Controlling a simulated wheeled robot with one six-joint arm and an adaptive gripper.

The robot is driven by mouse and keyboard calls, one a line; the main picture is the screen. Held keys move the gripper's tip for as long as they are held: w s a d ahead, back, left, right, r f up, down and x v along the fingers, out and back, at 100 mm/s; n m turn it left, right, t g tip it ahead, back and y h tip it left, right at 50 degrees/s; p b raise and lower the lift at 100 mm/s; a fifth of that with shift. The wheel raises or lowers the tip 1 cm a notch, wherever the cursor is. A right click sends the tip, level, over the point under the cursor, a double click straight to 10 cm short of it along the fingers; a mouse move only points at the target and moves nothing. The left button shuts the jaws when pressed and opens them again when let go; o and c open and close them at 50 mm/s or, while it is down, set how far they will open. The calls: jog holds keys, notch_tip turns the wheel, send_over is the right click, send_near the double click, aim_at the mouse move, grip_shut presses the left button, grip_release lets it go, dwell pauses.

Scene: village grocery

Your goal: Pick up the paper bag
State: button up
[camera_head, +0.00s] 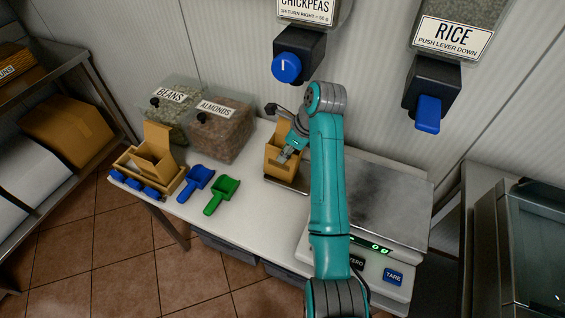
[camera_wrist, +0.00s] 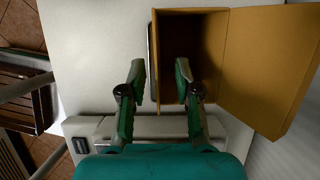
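A brown paper bag (camera_head: 276,163) stands upright and open-topped on the counter, under the chickpeas dispenser. My gripper (camera_head: 288,152) is at its top, partly covering it in the head view. In the wrist view the bag (camera_wrist: 225,12) is open, with a wide flap to the right and a dark inside. My gripper (camera_wrist: 161,80) is open there. Its left finger appears outside the bag's near-left wall and its right finger over the opening, so that wall lies between them. Contact cannot be told. A second brown bag (camera_head: 158,160) stands in a wooden tray at the left.
A scale (camera_head: 385,205) stands right of the bag, partly behind my arm. Bins of beans (camera_head: 180,112) and almonds (camera_head: 218,132) stand at the back left. A blue scoop (camera_head: 196,181) and a green scoop (camera_head: 222,194) lie in front. A rice dispenser (camera_head: 432,90) hangs at the right.

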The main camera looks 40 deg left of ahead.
jog(key=shift+x, duration=2.75)
jog(key=shift+s+d, duration=0.1)
grip_shut()
